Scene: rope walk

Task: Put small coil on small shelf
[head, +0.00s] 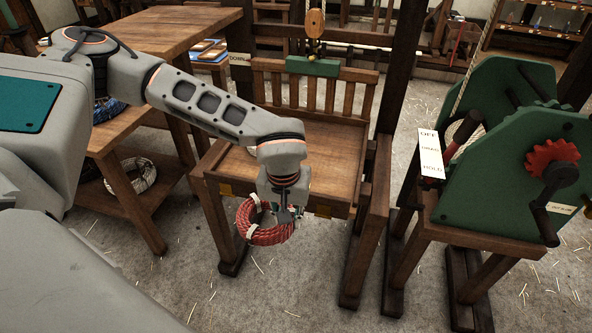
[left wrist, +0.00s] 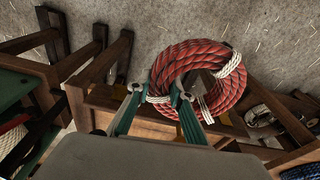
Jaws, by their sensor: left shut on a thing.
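A red rope coil with white bindings (head: 262,237) hangs in my left gripper (head: 284,213), in front of a wooden slatted-back platform and clear of the floor. In the left wrist view the coil (left wrist: 190,57) shows as a full ring. The green-padded fingers of my left gripper (left wrist: 158,92) are shut on its near side, by a white binding. A low wooden shelf (head: 155,200) under the bench at left holds a pale coil. I cannot tell whether this or the platform (head: 325,155) is the small shelf. My right gripper is not in view.
The pale coil (head: 130,175) takes up part of the low shelf. The platform's seat is mostly bare; a pulley block (head: 315,24) hangs above its back. A green winch (head: 500,165) with a red gear stands at right. Wooden posts rise beside the platform. The floor in front is open.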

